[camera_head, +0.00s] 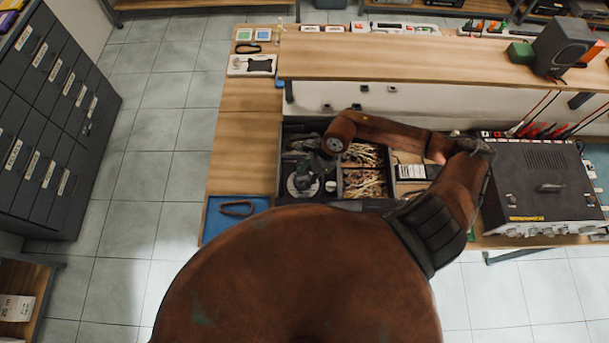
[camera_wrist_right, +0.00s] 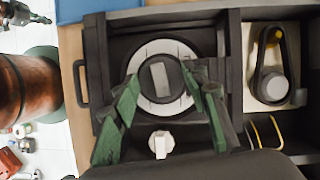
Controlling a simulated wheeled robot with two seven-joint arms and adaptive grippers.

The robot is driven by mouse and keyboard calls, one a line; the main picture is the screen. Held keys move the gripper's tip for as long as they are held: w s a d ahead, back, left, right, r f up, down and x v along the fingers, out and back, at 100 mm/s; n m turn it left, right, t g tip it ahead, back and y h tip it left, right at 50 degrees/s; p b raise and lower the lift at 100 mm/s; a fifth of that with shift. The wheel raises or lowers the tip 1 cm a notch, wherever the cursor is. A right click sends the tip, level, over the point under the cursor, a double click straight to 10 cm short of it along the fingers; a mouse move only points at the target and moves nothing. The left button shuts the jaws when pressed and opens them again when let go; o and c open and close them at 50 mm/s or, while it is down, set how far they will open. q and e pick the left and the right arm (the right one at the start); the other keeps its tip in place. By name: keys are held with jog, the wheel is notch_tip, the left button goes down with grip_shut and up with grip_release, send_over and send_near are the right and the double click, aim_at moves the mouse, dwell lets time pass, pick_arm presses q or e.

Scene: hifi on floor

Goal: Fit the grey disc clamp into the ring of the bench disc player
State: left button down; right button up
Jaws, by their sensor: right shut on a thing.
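The bench disc player (camera_wrist_right: 104,62) is a dark box in the drawer's left compartment, with a pale round ring (camera_wrist_right: 187,53) on top. It is partly hidden behind my arm in the head view (camera_head: 290,187). My right gripper (camera_wrist_right: 166,82) has its green fingers on both sides of the grey disc clamp (camera_wrist_right: 158,77), a dark round piece with a lighter grey bar. The clamp appears inside the ring's outline; whether it is seated or held above cannot be told. The right gripper also shows over the player in the head view (camera_head: 317,168). My left gripper is not in view.
A white knob (camera_wrist_right: 161,143) sits beside the ring. A dark looped part (camera_wrist_right: 269,70) lies in the neighbouring compartment. Compartments of pale sticks (camera_head: 364,184) and a dark bench instrument (camera_head: 540,180) stand right. A blue mat (camera_head: 226,222) lies left; the wooden bench (camera_head: 245,150) there is mostly clear.

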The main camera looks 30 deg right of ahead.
dwell(0.3)
jog(key=o, duration=1.1)
jog(key=v, duration=1.2)
notch_tip(320, 180, up, 7)
jog(key=p, duration=0.2)
jog(key=shift+p, duration=0.4)
jog(key=shift+f, duration=0.1)
